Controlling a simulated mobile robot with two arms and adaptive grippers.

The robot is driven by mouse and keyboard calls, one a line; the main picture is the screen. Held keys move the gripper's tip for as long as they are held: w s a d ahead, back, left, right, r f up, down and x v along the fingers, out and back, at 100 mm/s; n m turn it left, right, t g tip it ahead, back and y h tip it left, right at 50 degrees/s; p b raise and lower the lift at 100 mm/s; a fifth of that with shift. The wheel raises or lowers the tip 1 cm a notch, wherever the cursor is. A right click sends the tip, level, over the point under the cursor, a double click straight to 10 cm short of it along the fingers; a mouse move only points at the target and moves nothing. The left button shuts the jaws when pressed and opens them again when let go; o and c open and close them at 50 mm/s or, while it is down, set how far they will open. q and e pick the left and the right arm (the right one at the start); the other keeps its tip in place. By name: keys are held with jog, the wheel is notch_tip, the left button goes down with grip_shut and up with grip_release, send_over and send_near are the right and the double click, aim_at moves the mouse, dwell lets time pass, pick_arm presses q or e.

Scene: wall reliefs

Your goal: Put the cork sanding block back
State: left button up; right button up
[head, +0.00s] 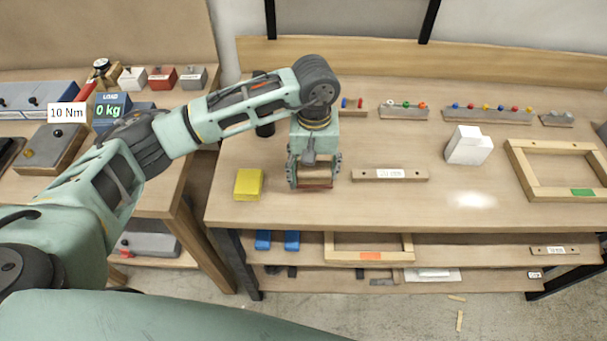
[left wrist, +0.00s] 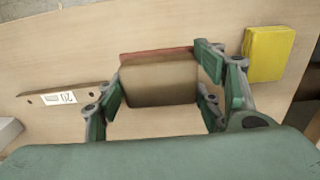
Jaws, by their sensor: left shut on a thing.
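My left gripper (head: 314,181) points down over the left part of the wooden workbench (head: 400,213). It is shut on the cork sanding block (head: 315,174), a brown block with a reddish edge. In the left wrist view, the block (left wrist: 160,85) sits between the two green fingers of the gripper (left wrist: 165,95). The block is at or just above the bench top; I cannot tell whether it touches. My right gripper is not in view.
A yellow block (head: 248,184) lies left of the gripper, and a labelled wooden bar (head: 389,175) lies to its right. A white block (head: 467,146), a wooden frame (head: 560,193) and peg strips (head: 487,114) stand farther off. The front centre bench top is clear.

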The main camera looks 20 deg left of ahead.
aim_at(304, 181)
pick_arm(q)
jog(key=shift+w+a+f+p, duration=0.1)
jog(key=shift+a+f+p, duration=0.1)
jog(key=shift+a+f, duration=0.3)
jog(key=shift+a+f+p, duration=0.15)
jog(key=shift+a+f, duration=0.15)
jog(key=shift+a, duration=0.4)
notch_tip(304, 181, down, 4)
jog(key=shift+r+p, duration=0.1)
jog(key=shift+p, duration=0.65)
jog(key=shift+f, duration=0.25)
jog(key=o, duration=1.5)
jog(key=shift+c, duration=0.2)
jog(key=shift+r, duration=0.1)
